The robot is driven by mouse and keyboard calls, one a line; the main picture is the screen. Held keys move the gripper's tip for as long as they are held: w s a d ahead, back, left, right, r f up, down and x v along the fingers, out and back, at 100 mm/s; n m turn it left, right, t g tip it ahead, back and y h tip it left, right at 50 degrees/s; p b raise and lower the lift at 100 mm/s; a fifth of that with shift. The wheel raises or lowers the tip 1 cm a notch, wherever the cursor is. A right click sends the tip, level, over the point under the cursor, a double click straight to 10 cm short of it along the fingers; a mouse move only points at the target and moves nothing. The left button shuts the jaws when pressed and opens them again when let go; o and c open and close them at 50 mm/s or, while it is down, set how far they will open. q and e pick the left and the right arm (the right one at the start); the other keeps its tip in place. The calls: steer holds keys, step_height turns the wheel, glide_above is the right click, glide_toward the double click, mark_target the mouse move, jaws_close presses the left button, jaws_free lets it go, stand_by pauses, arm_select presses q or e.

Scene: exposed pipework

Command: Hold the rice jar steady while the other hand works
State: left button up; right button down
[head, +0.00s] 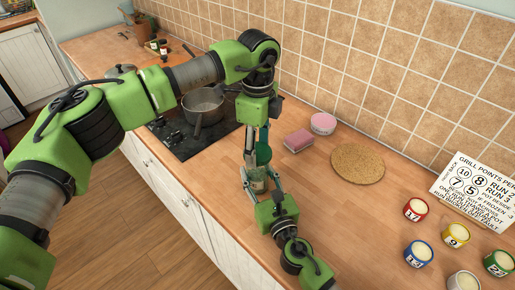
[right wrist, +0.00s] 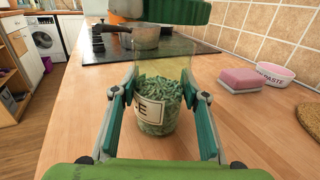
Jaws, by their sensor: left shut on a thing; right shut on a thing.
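The rice jar (right wrist: 155,103) stands upright on the wooden worktop in the right wrist view. It is clear, with green grain-like contents low inside and a pale label ending in "E". My right gripper (right wrist: 160,118) is shut on it, one finger on each side. In the head view the jar (head: 257,180) is mostly covered by this gripper (head: 260,184). My left gripper (head: 262,135) comes down from above and is shut on a dark green piece, apparently the lid (right wrist: 172,12), over the jar's top. Whether lid and rim touch is unclear.
A black hob (head: 190,139) with a saucepan (head: 205,104) lies behind the jar. A pink sponge (head: 298,140), a pink bowl (head: 323,123) and a cork mat (head: 357,163) lie to the right. Several numbered tins and a sign (head: 478,190) are further right. The tiled wall bounds the worktop.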

mark_target(258, 151)
arm_select(q)
step_height(258, 151, up, 3)
steer(key=shift+r, duration=0.2)
arm_select(e)
steer(key=c, duration=1.1)
jaws_free()
